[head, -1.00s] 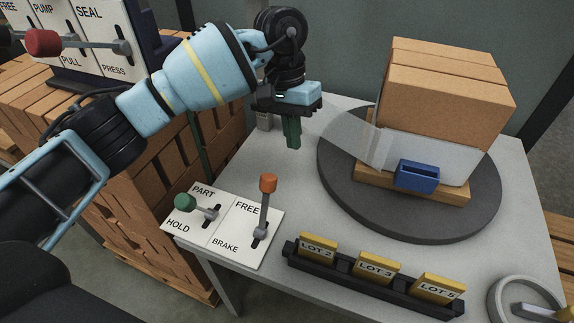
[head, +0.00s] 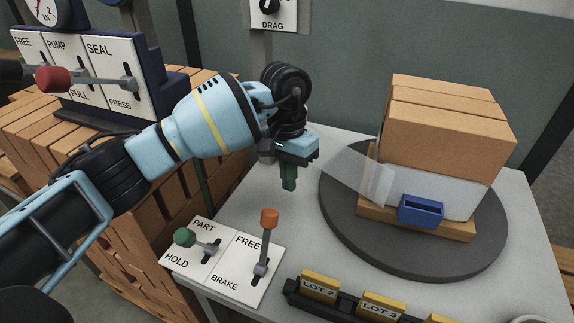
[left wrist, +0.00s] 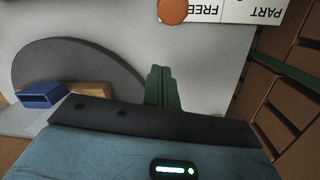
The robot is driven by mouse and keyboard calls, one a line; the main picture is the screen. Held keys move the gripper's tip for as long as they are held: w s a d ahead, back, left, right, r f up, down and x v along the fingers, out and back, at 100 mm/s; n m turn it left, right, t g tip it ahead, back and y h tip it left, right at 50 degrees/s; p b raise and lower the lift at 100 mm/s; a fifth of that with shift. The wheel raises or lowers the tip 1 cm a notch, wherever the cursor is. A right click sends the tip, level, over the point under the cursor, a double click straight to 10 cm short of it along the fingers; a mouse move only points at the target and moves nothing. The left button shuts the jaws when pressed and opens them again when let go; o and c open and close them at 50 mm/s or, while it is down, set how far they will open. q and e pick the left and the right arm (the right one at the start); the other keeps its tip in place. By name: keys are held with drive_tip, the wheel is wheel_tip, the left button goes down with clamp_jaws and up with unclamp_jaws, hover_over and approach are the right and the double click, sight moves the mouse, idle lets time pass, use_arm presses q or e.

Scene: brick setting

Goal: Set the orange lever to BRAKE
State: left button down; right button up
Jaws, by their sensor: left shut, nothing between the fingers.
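The orange lever (head: 269,218) rises from a slot in a white panel on the grey table. Its knob is beside the FREE label, with BRAKE printed below the slot. The knob also shows at the top of the left wrist view (left wrist: 173,11). My left gripper (head: 289,184) points down above the table, behind and slightly right of the knob, apart from it. Its green fingers are together and empty, as the left wrist view shows (left wrist: 162,72). My right gripper is not in view.
A green-knobbed lever (head: 185,237) marked PART/HOLD stands just left. A turntable (head: 340,220) carries wrapped bricks (head: 445,125) and a blue holder (head: 420,211) at right. A black rack (head: 345,303) of yellow LOT tags is in front. A red-knobbed lever (head: 53,80) is at upper left.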

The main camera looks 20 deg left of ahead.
sight(267, 239)
use_arm(q)
drive_tip(key=shift+s+a+f+p, duration=0.2)
drive_tip(key=shift+s+f+p, duration=0.2)
drive_tip(key=shift+s+f, duration=0.55)
drive_tip(key=shift+s+a+f+p, duration=0.15)
drive_tip(key=shift+s+f+p, duration=0.2)
drive_tip(key=shift+s+f, duration=0.55)
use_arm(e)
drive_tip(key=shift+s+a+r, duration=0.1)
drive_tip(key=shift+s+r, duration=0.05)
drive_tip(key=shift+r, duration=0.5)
use_arm(q)
drive_tip(key=shift+s+r, duration=0.3)
